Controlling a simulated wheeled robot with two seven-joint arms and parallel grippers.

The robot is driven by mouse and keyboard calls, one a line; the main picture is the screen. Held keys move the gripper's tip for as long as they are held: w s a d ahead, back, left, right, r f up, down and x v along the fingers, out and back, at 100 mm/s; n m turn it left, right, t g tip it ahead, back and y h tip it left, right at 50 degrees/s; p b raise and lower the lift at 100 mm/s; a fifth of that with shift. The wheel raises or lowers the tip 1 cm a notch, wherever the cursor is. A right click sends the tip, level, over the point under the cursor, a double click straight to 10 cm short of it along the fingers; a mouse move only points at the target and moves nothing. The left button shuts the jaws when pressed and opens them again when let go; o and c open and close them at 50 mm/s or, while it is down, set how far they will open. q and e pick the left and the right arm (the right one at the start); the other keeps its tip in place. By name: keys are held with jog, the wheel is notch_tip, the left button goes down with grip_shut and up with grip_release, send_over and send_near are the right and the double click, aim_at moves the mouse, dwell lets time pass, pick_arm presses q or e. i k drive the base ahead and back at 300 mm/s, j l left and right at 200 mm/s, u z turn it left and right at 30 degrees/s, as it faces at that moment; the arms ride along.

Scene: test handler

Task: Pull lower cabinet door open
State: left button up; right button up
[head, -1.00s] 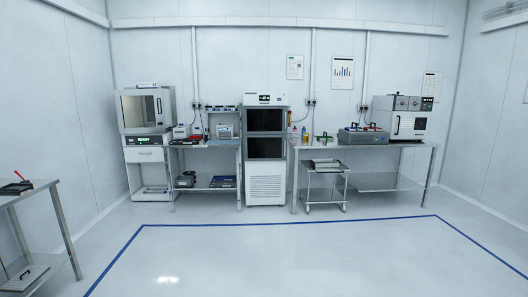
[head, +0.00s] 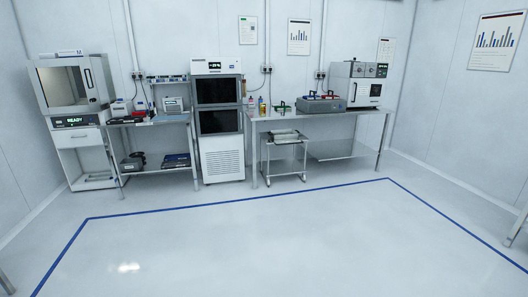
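A tall white cabinet (head: 219,122) stands against the back wall, between two metal tables. Its top has a small display. Below are an upper dark-glass door (head: 217,90) and a lower dark-glass door (head: 220,121), both looking shut. Under them is a white louvred panel (head: 223,164). I cannot make out a handle at this distance. Neither of my grippers shows in the head view, and the cabinet is some way off across the floor.
A left metal table (head: 150,121) holds instruments; a boxy chamber (head: 72,83) stands further left. A right table (head: 345,113) bears a grey case (head: 307,105) and an oven (head: 358,85), with a small cart (head: 286,142) below. The blue-lined floor (head: 240,235) is clear.

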aim_at(223, 120)
jog(key=i, duration=3.5)
